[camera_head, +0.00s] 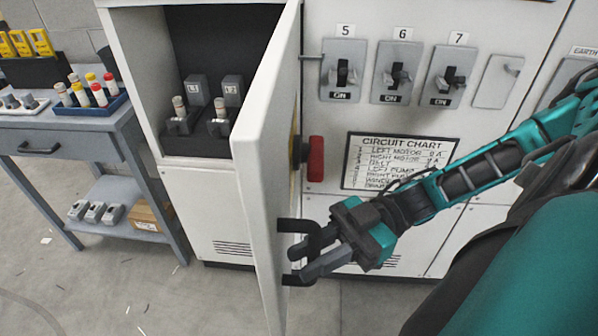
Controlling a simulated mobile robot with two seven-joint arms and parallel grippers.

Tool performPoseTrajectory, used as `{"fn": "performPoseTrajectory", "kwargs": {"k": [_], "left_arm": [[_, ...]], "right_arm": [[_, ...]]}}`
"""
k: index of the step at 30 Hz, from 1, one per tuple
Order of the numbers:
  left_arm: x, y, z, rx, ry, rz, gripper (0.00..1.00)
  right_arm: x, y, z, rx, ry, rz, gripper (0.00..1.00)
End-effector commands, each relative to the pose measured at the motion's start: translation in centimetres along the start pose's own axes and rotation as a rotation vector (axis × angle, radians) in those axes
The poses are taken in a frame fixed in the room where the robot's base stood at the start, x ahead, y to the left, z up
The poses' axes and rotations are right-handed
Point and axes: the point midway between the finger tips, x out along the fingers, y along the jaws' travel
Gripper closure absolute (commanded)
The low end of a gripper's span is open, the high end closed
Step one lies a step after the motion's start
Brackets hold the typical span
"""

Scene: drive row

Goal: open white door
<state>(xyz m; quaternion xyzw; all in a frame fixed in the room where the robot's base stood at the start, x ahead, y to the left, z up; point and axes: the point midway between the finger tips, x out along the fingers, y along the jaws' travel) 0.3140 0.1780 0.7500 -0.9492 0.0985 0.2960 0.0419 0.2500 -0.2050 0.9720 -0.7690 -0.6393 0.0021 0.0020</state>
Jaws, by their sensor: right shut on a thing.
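The white door (262,150) of the cabinet stands swung well open toward me. Its inside faces left and its outer face, seen at a steep angle, faces right. A dark handle (287,226) sticks out low on the outer face. My right gripper (303,258) comes in from the right and is shut on this handle; its fingers partly hide the handle's middle. Higher on the door's outer face is a red rotary knob (316,158) on a black base. My left gripper is not in view.
Switches 5 (343,72), 6 (396,74) and 7 (451,76) and a circuit chart (398,163) are on the panel right of the door. A grey workbench (90,125) with trays stands at the left. The floor (110,285) in front is clear except for small scraps.

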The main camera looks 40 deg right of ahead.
Motion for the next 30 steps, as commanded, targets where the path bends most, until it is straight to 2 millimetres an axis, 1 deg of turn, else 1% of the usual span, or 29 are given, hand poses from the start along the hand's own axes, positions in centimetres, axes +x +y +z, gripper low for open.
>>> {"fn": "performPoseTrajectory", "kwargs": {"k": [9,10,15,23,26,29,30], "left_arm": [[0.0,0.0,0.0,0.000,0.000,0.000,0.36],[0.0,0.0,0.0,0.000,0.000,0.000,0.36],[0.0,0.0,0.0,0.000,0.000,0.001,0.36],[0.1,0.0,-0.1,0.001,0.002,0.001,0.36],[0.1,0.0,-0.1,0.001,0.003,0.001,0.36],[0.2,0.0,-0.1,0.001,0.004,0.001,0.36],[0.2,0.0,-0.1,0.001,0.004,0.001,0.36]], "right_arm": [[0.0,-0.1,0.1,0.001,0.001,-0.002,1.00],[0.0,-0.1,0.1,0.001,0.001,-0.002,0.74],[0.0,-0.1,0.0,0.001,0.001,-0.001,0.60],[-0.2,0.0,0.1,0.000,0.000,0.000,0.60],[-1.1,0.0,0.1,0.002,-0.004,0.001,0.60],[-2.7,0.0,0.2,0.002,-0.007,0.001,0.60],[-3.6,0.0,0.2,0.002,-0.008,0.002,0.60]]}}
